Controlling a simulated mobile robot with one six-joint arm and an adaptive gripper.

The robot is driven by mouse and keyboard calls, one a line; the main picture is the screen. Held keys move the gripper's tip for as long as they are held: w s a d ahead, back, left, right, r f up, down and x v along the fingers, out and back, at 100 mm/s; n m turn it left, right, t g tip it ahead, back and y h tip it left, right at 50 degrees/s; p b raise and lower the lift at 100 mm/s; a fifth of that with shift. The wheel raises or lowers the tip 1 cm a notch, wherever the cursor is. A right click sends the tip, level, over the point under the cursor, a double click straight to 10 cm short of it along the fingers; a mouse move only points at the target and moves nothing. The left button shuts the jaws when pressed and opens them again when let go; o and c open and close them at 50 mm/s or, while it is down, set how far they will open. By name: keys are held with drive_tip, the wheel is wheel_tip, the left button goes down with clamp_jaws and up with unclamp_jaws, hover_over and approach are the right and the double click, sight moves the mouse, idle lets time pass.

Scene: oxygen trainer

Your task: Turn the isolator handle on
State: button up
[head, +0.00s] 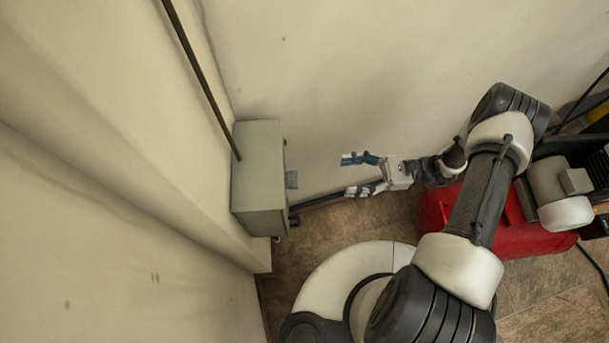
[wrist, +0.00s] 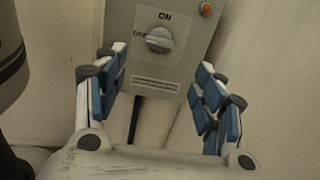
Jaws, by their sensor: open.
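The isolator is a grey box (head: 258,170) on the wall in the head view. Its front plate shows in the wrist view with a round grey handle (wrist: 159,40). ON is printed above the handle and OFF to its left. The handle's grip appears to point left, towards OFF. In the head view the handle (head: 291,180) sticks out from the box's right side. My gripper (head: 354,174) is open and empty, a short way to the right of the handle and apart from it. In the wrist view the blue-padded fingers of my gripper (wrist: 158,88) stand wide apart below the handle.
An orange-red indicator (wrist: 206,9) sits at the plate's upper right. A dark conduit (head: 200,75) runs up from the box, and a dark cable (head: 318,200) leaves its lower side. A red machine (head: 515,235) stands on the floor at right. The space between gripper and box is clear.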

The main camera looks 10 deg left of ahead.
sight(292, 180)
drive_tip(key=x, duration=1.3)
drive_tip(key=shift+b, duration=0.4)
drive_tip(key=shift+s+f, duration=0.1)
drive_tip(key=shift+c, duration=0.3)
drive_tip(key=c, duration=1)
drive_tip(key=shift+m, duration=0.3)
drive_tip(key=m+b, duration=0.1)
drive_tip(key=m, duration=1.6)
drive_tip(key=shift+m, duration=0.3)
